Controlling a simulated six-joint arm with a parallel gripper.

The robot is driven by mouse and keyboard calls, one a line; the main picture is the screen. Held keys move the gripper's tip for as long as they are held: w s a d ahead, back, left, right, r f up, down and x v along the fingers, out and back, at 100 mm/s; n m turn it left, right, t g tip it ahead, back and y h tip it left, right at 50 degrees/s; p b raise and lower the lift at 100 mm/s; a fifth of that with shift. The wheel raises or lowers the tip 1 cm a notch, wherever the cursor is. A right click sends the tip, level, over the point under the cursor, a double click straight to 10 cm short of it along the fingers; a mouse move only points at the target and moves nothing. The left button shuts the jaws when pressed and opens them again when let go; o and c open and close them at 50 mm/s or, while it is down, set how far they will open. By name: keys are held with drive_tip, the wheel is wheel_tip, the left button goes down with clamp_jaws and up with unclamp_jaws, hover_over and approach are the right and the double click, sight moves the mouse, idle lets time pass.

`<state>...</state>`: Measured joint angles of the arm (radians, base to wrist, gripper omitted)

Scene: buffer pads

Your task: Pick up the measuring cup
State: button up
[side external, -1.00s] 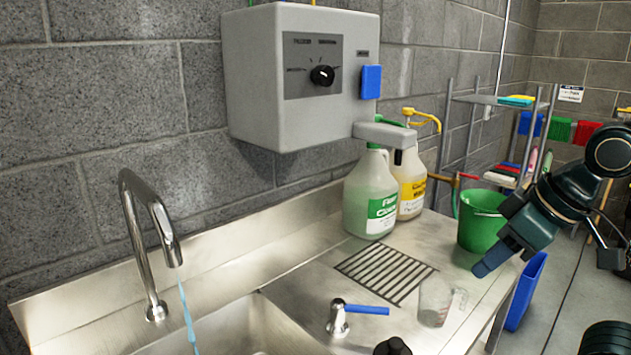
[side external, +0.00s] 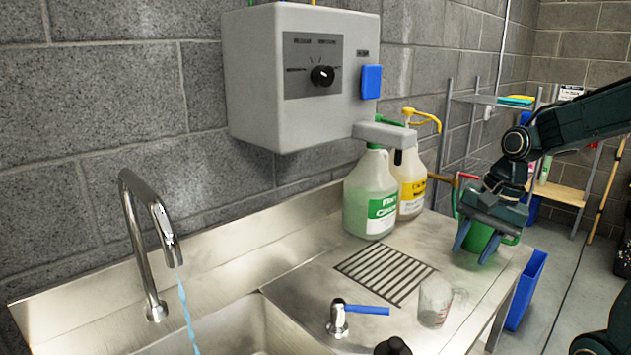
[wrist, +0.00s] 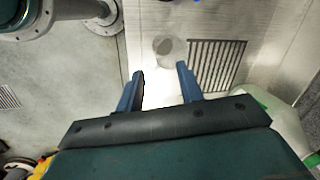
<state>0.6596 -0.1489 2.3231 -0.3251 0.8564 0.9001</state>
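The clear measuring cup (side external: 434,301) with reddish markings stands on the steel counter, right of the drain grate and near the counter's front edge. Its handle points right in the side view. In the wrist view the cup (wrist: 168,50) lies just beyond my fingertips, roughly between their lines. My gripper (side external: 474,249) points down with its blue fingers spread and nothing between them. It is up and behind the cup in the side view, apart from it. The wrist view also shows my gripper (wrist: 160,72) open and empty.
The drain grate (side external: 385,272) lies left of the cup. Green (side external: 370,195) and yellow-labelled (side external: 408,180) jugs stand at the wall. A blue-lever valve (side external: 362,309) and a black knob (side external: 393,346) are near the sink. A blue bin (side external: 526,290) stands beyond the counter's right end.

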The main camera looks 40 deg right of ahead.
sight(467, 295)
drive_tip(key=s+d+f+m+y, duration=0.1)
drive_tip(key=d+f+m+y, duration=0.1)
drive_tip(key=d+f+m, duration=0.4)
drive_tip(key=d+m, duration=0.3)
drive_tip(key=shift+s+d+f+m, duration=0.3)
drive_tip(key=shift+s+f, duration=0.05)
drive_tip(key=shift+x, duration=4.3)
drive_tip(key=shift+w+a, duration=0.1)
drive_tip(key=shift+a, duration=0.1)
drive_tip(key=shift+x, duration=2.5)
drive_tip(key=shift+a+r, duration=0.1)
clamp_jaws()
